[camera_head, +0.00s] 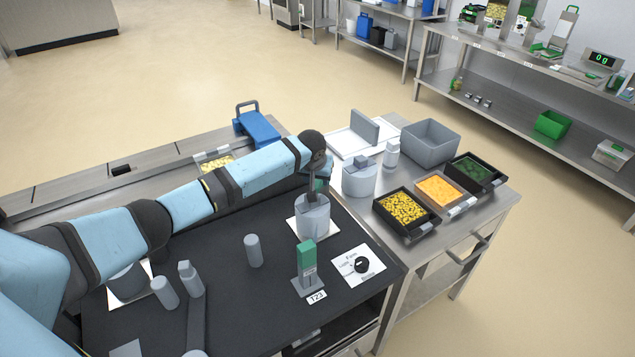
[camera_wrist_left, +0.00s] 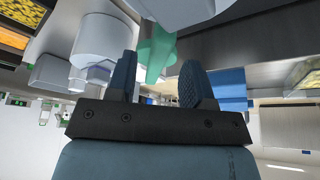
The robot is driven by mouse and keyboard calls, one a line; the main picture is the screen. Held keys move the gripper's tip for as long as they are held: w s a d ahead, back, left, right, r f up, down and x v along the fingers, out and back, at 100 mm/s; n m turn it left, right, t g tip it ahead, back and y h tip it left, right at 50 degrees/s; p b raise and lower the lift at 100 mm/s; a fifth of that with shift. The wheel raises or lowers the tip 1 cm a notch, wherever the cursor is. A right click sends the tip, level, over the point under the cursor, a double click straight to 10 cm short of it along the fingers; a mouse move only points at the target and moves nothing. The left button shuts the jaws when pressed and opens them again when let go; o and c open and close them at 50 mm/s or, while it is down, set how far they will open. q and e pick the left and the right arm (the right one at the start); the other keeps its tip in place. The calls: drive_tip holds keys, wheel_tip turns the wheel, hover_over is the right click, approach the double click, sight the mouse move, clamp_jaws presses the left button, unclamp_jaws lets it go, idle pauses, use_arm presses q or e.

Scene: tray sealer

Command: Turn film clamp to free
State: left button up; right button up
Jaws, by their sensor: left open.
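My left gripper (camera_head: 313,190) points down at the back of the dark worktop, beside a grey cylindrical part (camera_head: 313,219) on a white plate. In the left wrist view the fingers of my left gripper (camera_wrist_left: 156,78) are apart. A green tapered piece (camera_wrist_left: 155,48) shows between and beyond them; I cannot tell whether they touch it. In the head view a little green (camera_head: 322,184) shows beside the fingers, mostly hidden. I cannot tell for sure which part is the film clamp. A black knob (camera_head: 362,264) sits on a white card with printed position words, clear of my gripper.
A green-topped upright block (camera_head: 307,257) stands in front of the cylinder. Grey posts (camera_head: 253,250) stand on the worktop. Black trays of food (camera_head: 403,212) and a grey bin (camera_head: 430,143) are on the steel table at right. A blue item (camera_head: 257,127) is behind my arm.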

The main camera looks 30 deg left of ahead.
use_arm(q)
drive_tip(key=shift+x, duration=1.3)
clamp_jaws()
drive_tip(key=shift+r, duration=0.1)
